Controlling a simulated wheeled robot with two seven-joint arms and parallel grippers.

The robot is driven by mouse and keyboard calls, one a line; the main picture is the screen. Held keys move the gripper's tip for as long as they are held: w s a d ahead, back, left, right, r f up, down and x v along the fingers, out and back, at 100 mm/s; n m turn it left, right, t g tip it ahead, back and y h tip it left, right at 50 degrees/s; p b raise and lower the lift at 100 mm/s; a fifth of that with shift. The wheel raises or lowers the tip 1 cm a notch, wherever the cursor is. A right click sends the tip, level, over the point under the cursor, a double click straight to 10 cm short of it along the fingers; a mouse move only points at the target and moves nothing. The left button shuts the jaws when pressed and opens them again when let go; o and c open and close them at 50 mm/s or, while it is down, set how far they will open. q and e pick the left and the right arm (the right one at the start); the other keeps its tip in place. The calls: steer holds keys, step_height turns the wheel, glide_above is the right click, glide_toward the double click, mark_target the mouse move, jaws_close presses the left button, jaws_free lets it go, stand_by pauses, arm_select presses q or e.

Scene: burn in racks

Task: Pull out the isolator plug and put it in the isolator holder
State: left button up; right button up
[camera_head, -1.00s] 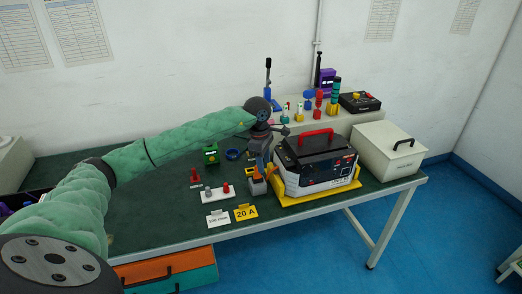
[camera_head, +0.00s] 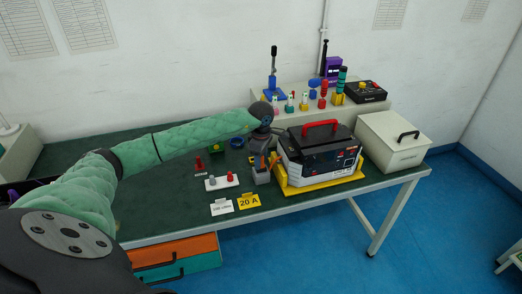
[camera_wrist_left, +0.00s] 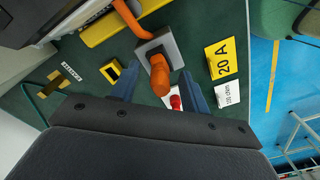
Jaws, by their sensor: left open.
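An orange plug-like piece (camera_wrist_left: 160,75), which I take for the isolator plug, stands up from a grey block (camera_wrist_left: 172,45) in the left wrist view. The block also shows in the head view (camera_head: 262,177), at the left end of the black and white unit. Which part is the isolator holder I cannot tell. My left gripper (camera_wrist_left: 160,90) is open, with blue-grey fingers on either side of the orange piece; contact is not clear. In the head view my left gripper (camera_head: 264,158) is right over the block and partly hides it. My right gripper is not in view.
The black and white unit (camera_head: 320,155) with a red handle stands close right on a yellow base. A yellow "20 A" card (camera_head: 249,201), a white card (camera_head: 222,207) and a white strip with red and grey posts (camera_head: 216,183) lie in front and left. A cream box (camera_head: 392,140) stands farther right.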

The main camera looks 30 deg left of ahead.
arm_select(q)
steer(key=shift+f, duration=0.3)
steer(key=c, duration=0.9)
jaws_close()
